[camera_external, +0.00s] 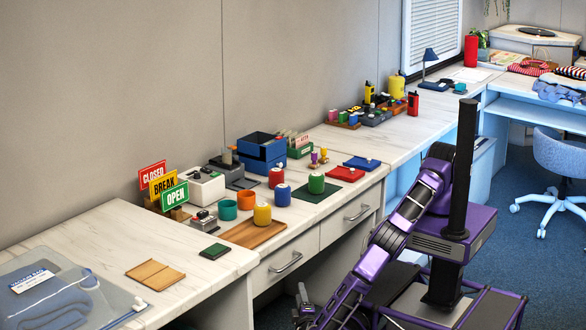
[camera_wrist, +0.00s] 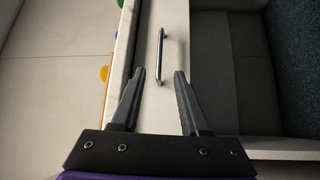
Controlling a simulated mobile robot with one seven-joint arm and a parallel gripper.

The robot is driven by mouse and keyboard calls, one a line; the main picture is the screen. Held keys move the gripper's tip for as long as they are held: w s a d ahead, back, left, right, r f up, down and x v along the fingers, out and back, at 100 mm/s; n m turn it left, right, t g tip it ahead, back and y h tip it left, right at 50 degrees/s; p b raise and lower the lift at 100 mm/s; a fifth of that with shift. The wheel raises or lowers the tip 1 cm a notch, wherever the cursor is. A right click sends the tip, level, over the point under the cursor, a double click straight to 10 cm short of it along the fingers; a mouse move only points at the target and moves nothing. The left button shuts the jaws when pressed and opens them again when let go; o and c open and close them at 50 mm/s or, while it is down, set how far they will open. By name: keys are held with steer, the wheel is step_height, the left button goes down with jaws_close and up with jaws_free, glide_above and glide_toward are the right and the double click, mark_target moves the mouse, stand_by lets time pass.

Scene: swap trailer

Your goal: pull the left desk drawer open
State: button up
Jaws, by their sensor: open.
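The left desk drawer (camera_external: 276,273) has a pale front with a silver bar handle (camera_external: 286,262), below the desk's front edge. It looks shut. My gripper (camera_external: 303,292) is low in the external view, in front of and below this drawer, at the bottom edge of the picture. In the wrist view my gripper (camera_wrist: 158,74) is open, with two dark fingers apart and nothing between them. A bar handle (camera_wrist: 160,56) on a pale drawer front (camera_wrist: 172,25) shows just beyond the fingertips, roughly in line with the gap. Contact with the handle is not visible.
The right drawer (camera_external: 345,224) with its own handle is beside the left one. The desktop (camera_external: 215,268) above holds a wooden tray (camera_external: 256,234), colored canisters, cups and signs. A blue office chair (camera_external: 560,155) stands far right. The blue floor is open there.

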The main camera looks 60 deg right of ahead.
mark_target(292, 263)
steer(key=x, duration=1.6)
steer(key=shift+w+d, duration=0.1)
steer(key=shift+w, duration=0.3)
jaws_close()
steer(key=shift+t, duration=0.3)
stand_by(0.5)
